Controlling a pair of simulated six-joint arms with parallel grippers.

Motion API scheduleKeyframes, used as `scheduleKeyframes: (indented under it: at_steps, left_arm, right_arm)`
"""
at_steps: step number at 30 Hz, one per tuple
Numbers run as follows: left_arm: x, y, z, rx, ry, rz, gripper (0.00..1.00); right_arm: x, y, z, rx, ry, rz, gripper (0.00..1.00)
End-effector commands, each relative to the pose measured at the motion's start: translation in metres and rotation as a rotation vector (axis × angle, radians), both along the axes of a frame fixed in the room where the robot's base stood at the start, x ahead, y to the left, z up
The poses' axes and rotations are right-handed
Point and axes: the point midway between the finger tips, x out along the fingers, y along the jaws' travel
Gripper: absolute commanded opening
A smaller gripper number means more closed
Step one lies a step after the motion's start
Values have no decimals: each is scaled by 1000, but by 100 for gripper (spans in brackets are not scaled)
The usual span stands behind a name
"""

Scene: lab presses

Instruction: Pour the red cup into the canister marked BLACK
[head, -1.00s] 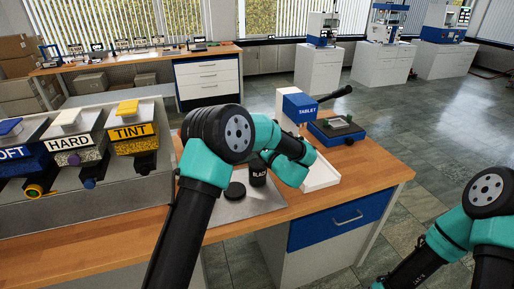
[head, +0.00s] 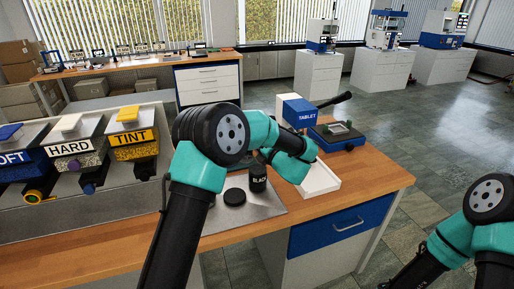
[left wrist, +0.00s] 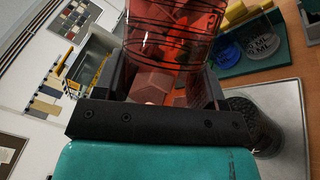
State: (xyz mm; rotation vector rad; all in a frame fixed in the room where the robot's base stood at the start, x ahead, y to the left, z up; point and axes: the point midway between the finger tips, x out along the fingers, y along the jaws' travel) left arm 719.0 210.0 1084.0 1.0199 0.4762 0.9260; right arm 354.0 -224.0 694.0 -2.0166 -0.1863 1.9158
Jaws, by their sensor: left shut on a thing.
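The black canister marked BLACK (head: 258,178) stands upright and open on a grey mat (head: 268,207); a black round lid (head: 235,196) lies to its left. My left arm reaches over the bench behind the canister, and its gripper is hidden in the head view. In the left wrist view my left gripper (left wrist: 165,88) is shut on the clear red cup (left wrist: 168,40), which holds reddish-brown chunks. A dark ribbed cylinder (left wrist: 256,128) stands beside the gripper there, its label not visible. My right arm shows at the right edge of the head view; its gripper is out of view.
Hoppers labelled HARD (head: 72,148) and TINT (head: 134,137) stand at the left. A white tray (head: 320,180) lies right of the canister. The blue TABLET box (head: 300,110) and a small press (head: 338,137) are behind it. The bench's right front corner is clear.

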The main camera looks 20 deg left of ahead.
Motion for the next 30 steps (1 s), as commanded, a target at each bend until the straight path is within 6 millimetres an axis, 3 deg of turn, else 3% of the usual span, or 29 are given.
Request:
scheduleKeyframes:
  at_steps: [11,30]
  left_arm:
    - [0,0,1,4,25,1,41]
    - [0,0,6,92,541,0,41]
  right_arm:
    - [0,0,0,0,0,0,100]
    - [0,0,0,0,0,0,100]
